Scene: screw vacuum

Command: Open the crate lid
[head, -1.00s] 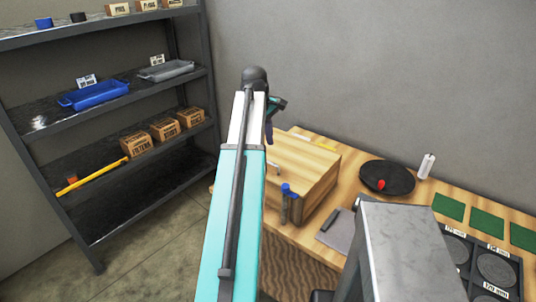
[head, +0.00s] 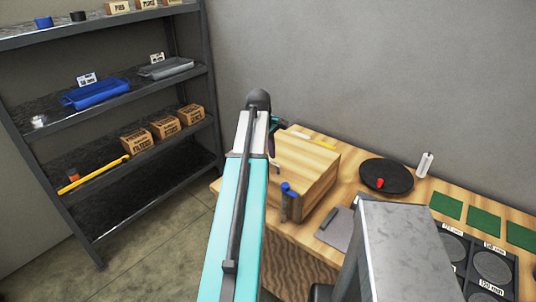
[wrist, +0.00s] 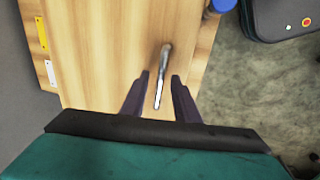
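The wooden crate (head: 318,172) stands on the workbench with its lid closed, partly hidden behind my arm in the head view. In the wrist view its pale wood top (wrist: 98,60) fills the left and middle. A slim metal handle (wrist: 164,62) sticks up from it. My gripper (wrist: 159,78) is open, with one dark finger on each side of the handle and a gap showing to both. I cannot tell how far the fingertips are above the wood. In the head view my gripper (head: 275,135) is mostly hidden by my arm.
A blue-capped cylinder (head: 290,205) stands at the crate's front. A black round pad (head: 386,177) with a red piece, a white bottle (head: 424,164) and green mats (head: 446,205) lie to the right on the bench (head: 348,150). A shelf rack (head: 110,140) stands left.

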